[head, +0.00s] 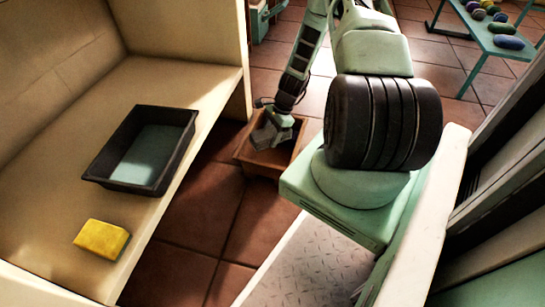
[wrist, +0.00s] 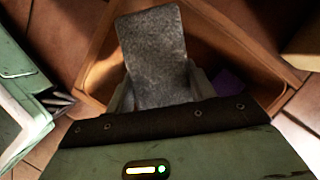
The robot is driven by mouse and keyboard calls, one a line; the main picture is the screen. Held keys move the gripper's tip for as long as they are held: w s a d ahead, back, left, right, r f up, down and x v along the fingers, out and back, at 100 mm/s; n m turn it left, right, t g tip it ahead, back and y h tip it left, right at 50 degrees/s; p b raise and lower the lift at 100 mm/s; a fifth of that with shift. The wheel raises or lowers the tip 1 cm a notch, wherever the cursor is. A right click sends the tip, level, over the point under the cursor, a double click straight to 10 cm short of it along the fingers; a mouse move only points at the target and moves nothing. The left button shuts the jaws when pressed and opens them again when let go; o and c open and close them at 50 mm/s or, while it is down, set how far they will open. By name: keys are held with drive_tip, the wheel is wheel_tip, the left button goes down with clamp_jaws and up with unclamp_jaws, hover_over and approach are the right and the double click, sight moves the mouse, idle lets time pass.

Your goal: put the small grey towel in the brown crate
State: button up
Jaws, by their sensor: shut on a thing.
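The small grey towel (wrist: 153,55) is a flat, speckled grey piece between the fingers of my gripper (wrist: 160,93), which is shut on it. The brown crate (wrist: 262,62) lies below and around the towel in the wrist view. In the head view the crate (head: 262,167) stands on the floor tiles, and my gripper (head: 281,119) holds the towel (head: 266,137) over its opening. I cannot tell whether the towel touches the crate's bottom. A small purple thing (wrist: 229,79) shows inside the crate, partly hidden by my gripper.
A cream bench (head: 185,75) on the left bears a black tray (head: 115,183) and a yellow sponge-like block (head: 101,239). A green table (head: 478,31) with several coloured objects stands at the far right. Tiled floor (head: 190,225) is clear in front of the crate.

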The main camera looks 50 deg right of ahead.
sight(268, 159)
wheel_tip(268, 159, down, 10)
drive_tip(key=b, duration=0.5)
drive_tip(key=shift+r+b, duration=0.15)
drive_tip(key=shift+b, duration=0.25)
drive_tip(key=shift+r, duration=0.1)
drive_tip(key=o, duration=1.1)
drive_tip(key=p+v, duration=0.6)
drive_tip(key=v, duration=0.6)
drive_tip(key=shift+r+p, duration=0.1)
drive_tip(key=shift+p, duration=0.2)
